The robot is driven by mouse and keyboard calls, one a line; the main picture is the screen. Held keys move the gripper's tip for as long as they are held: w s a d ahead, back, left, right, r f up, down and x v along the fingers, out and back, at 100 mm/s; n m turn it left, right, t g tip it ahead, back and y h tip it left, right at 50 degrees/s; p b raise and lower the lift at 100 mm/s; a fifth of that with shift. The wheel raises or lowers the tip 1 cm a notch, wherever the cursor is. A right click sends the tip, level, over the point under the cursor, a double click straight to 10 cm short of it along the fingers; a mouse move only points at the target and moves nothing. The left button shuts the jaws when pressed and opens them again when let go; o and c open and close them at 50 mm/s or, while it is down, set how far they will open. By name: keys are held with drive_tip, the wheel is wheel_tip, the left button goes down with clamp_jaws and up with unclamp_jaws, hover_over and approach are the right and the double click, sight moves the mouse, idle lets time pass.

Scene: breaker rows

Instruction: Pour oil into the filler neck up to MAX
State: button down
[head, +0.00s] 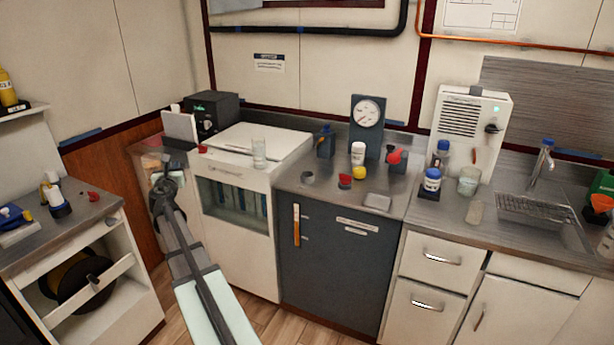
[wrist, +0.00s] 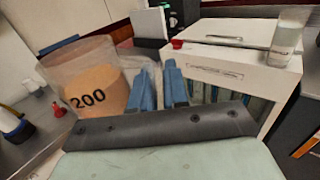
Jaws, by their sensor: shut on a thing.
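My gripper (wrist: 159,72) shows in the wrist view as two blue fingers. It also shows small in the head view (head: 166,168), left of the white cabinet. It is shut on a clear jug (wrist: 112,52) marked 200, which stands out to the left of the fingers. Amber oil (wrist: 92,82) fills much of the jug. The jug also shows beside my gripper in the head view (head: 156,181), partly covered by my arm. I cannot make out the filler neck or a MAX mark.
A white cabinet (head: 247,140) with a glass (head: 259,152) and a red cap (head: 203,149) on top stands just right of my gripper. A black box (head: 211,113) stands behind. The left bench (head: 98,209) holds small bottles. Open floor lies between them.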

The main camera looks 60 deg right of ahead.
drive_tip(key=s+d+r+m+g+h, duration=0.2)
drive_tip(key=s+d+m+g, duration=0.3)
drive_tip(key=s+d, duration=0.9)
drive_tip(key=s+d+r+m+g+h, duration=0.1)
drive_tip(key=s+d+m+g+h, duration=0.15)
drive_tip(key=s+d+g, duration=1)
drive_tip(key=w+d+f+t, duration=0.1)
drive_tip(key=d+f+t, duration=0.5)
drive_tip(key=d, duration=0.5)
drive_tip(key=shift+f+y, duration=0.35)
drive_tip(key=shift+f, duration=0.6)
drive_tip(key=shift+f+m, duration=0.1)
drive_tip(key=shift+m, duration=0.15)
